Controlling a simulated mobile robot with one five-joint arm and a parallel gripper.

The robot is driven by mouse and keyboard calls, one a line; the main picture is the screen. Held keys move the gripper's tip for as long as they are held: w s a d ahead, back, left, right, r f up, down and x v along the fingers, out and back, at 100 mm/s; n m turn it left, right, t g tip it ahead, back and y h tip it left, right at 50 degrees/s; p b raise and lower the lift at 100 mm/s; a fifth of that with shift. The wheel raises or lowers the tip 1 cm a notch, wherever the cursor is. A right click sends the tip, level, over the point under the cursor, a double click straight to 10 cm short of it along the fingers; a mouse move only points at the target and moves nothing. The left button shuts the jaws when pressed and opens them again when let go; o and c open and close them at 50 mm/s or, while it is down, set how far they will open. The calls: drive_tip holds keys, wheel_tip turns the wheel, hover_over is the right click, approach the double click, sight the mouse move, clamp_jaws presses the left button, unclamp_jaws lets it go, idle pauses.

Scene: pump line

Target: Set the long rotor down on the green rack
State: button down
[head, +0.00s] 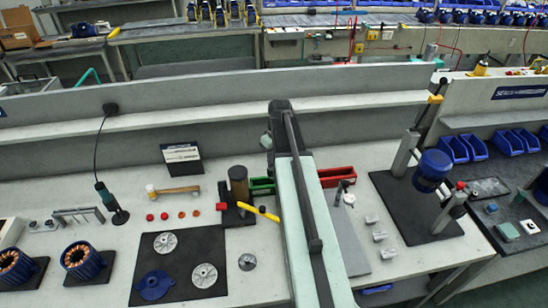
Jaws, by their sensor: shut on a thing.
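My arm stretches from the bottom middle of the head view up to the back of the bench, and my gripper cannot be made out beyond it. No long rotor can be seen in a grip. The green rack (262,187) looks like a low green tray at the back of the bench, just left of my arm. My arm hides its right part.
A red tray (337,176) lies right of my arm. A black press (238,190) with a yellow handle stands left, close to the green rack. A dark mat (215,245) holds round parts. A blue-motored stand (432,170) is at right. A back wall with a ledge (200,105) runs behind.

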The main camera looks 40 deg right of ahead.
drive_tip(key=shift+f, duration=0.2)
drive_tip(key=shift+f+b, duration=0.8)
drive_tip(key=shift+b, duration=0.15)
drive_tip(key=shift+f+b, duration=0.7)
drive_tip(key=shift+f, duration=0.25)
drive_tip(key=c, duration=1.3)
unclamp_jaws()
drive_tip(key=shift+c, duration=0.2)
drive_tip(key=shift+o, duration=1.1)
